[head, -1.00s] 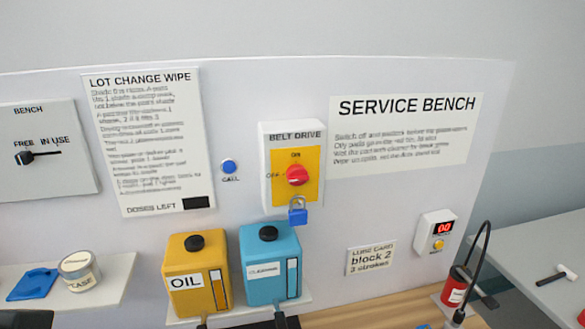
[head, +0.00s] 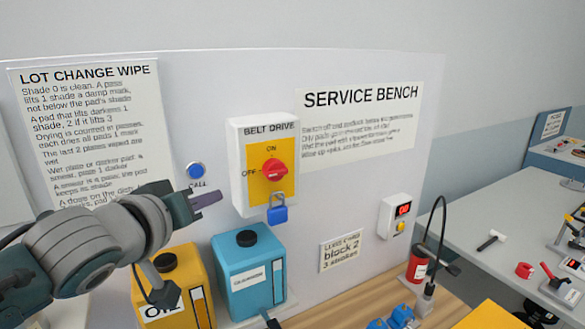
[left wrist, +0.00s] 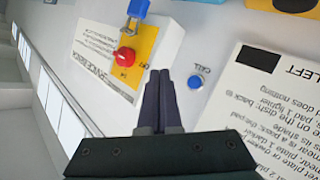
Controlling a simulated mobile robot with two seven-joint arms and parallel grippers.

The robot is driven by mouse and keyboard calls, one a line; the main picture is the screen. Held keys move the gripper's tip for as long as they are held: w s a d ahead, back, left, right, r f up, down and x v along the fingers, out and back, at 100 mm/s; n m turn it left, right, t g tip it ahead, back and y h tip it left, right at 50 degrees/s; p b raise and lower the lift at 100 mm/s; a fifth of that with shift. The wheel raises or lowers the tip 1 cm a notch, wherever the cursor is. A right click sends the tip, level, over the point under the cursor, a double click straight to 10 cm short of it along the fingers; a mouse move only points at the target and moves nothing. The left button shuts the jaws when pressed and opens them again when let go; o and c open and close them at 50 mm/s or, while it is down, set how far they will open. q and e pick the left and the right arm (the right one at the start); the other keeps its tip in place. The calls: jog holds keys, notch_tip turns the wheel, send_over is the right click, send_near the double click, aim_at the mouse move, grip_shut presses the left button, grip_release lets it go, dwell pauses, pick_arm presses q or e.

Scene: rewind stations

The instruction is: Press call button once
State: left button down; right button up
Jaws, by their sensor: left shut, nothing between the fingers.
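The blue round call button (head: 195,170) sits on the white wall panel above its CALL label, left of the belt drive box. It also shows in the left wrist view (left wrist: 195,82), just right of the fingertips. My left gripper (head: 207,199) is shut and empty. In the head view its tips are just below and right of the button, in front of the panel. In the left wrist view the shut fingers (left wrist: 160,75) point at the panel between the button and the belt drive box. They look apart from the button. My right gripper is not in view.
The belt drive box (head: 265,165) with a red knob and a blue padlock (head: 277,208) is right of the fingers. A yellow oil can (head: 172,288) and a blue can (head: 250,272) stand below. The lot change wipe sign (head: 95,130) is left.

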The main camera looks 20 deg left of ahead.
aim_at(197, 171)
pick_arm(q)
jog(key=w+a+b, duration=0.3)
jog(key=w+a, duration=0.2)
jog(key=a, duration=0.1)
jog(key=shift+w+a+b, duration=0.3)
jog(key=shift+a+b, duration=0.05)
jog(key=shift+w+a, duration=0.1)
dwell(2.1)
jog(key=shift+w+a, duration=0.2)
jog(key=shift+w+a+b, duration=0.25)
jog(key=shift+a+b, duration=0.05)
jog(key=shift+b, duration=0.05)
dwell(0.7)
jog(key=shift+d, duration=0.1)
jog(key=shift+s+d+p, duration=0.5)
jog(key=shift+s+p, duration=0.05)
jog(key=shift+p, duration=0.15)
